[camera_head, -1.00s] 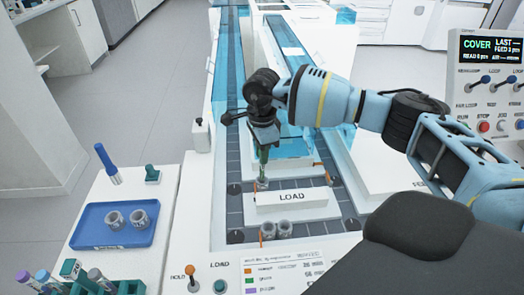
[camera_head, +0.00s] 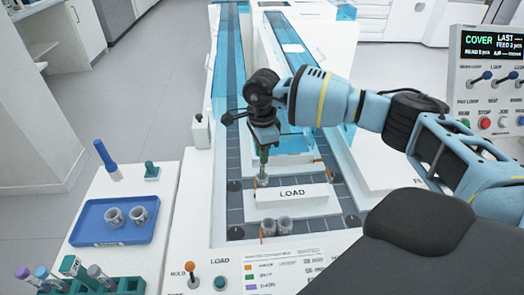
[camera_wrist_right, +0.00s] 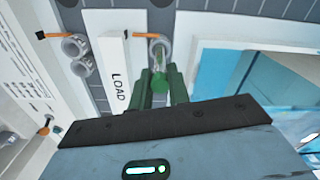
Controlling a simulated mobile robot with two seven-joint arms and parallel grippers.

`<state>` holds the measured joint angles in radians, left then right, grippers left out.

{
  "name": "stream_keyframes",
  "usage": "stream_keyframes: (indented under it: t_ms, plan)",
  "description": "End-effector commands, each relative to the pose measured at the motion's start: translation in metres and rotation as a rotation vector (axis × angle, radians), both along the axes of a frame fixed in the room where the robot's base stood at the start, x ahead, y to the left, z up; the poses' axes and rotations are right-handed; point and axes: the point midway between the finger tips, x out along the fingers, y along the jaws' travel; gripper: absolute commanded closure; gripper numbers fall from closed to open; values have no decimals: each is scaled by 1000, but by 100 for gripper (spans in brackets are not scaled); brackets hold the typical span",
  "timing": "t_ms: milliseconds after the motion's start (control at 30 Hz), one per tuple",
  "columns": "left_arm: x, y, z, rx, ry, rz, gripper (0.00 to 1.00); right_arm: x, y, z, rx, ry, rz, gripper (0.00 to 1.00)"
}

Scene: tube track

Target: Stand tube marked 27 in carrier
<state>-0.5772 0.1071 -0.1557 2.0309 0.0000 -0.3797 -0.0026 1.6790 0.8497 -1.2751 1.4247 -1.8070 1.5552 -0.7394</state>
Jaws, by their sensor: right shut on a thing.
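My right gripper (camera_head: 263,153) points down over the track, behind the white LOAD block. It is shut on a tube with a green cap (camera_wrist_right: 160,82), which shows between the two dark green fingers in the right wrist view. The tube's lower part is mostly hidden, and no number can be read on it. A grey ring-shaped carrier (camera_wrist_right: 160,48) is at the tube's lower end, between the LOAD block and the white wall. In the head view this carrier (camera_head: 262,182) is small; whether the tube is seated in it cannot be told. My left gripper is not in view.
The LOAD block (camera_head: 292,198) stands close beside the carrier. Two empty grey carriers (camera_head: 276,227) stand in front of it. A blue tray (camera_head: 84,235) holds two more. A green rack (camera_head: 128,287) holds several tubes at lower left. An orange pin (camera_wrist_right: 139,35) is near the carrier.

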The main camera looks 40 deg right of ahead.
Motion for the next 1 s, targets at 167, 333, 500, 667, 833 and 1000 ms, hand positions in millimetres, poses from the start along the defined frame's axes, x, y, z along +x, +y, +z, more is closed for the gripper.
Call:
stream_keyframes:
  t_ms: [167, 333, 500, 667, 833, 1000]
  plan:
    - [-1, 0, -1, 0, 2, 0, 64, 0, 0, -3, 0, 0, 0, 95]
    - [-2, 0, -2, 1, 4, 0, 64, 0, 0, -8, 0, 0, 0, 95]
    - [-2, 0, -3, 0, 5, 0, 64, 0, 0, -9, 0, 0, 0, 95]
    - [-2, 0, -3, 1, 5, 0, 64, 0, 0, -9, 0, -1, 0, 95]
    - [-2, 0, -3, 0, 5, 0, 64, 0, 0, -9, 0, 0, 0, 63]
    - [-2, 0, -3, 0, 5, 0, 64, 0, 0, -9, 0, 0, 0, 57]
